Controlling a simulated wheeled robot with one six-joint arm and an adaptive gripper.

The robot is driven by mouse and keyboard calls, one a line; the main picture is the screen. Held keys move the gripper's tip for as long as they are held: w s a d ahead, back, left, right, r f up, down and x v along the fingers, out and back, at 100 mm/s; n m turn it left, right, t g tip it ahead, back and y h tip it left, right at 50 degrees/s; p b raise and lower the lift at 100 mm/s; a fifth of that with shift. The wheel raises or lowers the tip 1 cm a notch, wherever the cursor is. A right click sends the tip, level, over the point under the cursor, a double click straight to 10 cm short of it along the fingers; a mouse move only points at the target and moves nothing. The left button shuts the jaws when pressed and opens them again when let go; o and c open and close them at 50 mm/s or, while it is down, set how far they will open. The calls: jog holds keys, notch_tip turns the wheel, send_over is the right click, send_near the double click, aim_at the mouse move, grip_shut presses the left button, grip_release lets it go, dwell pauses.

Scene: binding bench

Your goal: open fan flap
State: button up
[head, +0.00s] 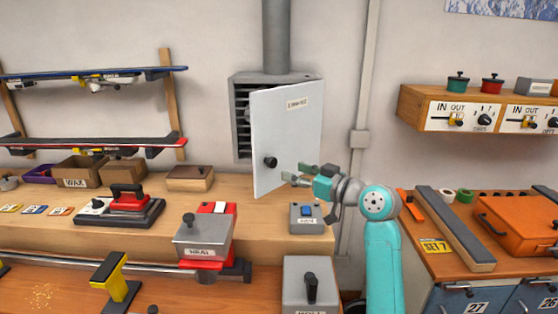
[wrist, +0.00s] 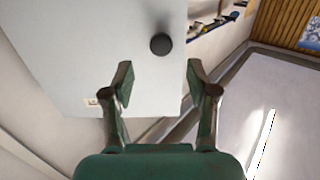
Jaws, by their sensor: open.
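The fan flap (head: 290,125) is a pale grey labelled door on the grey vent box (head: 240,115) on the wall. It stands partly open: its left edge juts out from the box, and dark slats show in the gap. Its black round knob (head: 270,162) is near the lower left edge. My gripper (head: 293,172) is open and empty, in front of the flap's lower part, right of the knob in the head view. In the wrist view, the knob (wrist: 161,44) appears just beyond and between the open fingertips (wrist: 158,64). No contact with it is visible.
A wall shelf (head: 480,108) with switches is at right. The space left of the flap, above the bench, is clear.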

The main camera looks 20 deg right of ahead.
aim_at(274, 162)
jog(key=shift+t, duration=0.3)
jog(key=x, duration=0.9)
jog(key=shift+a+r, duration=0.15)
grip_shut()
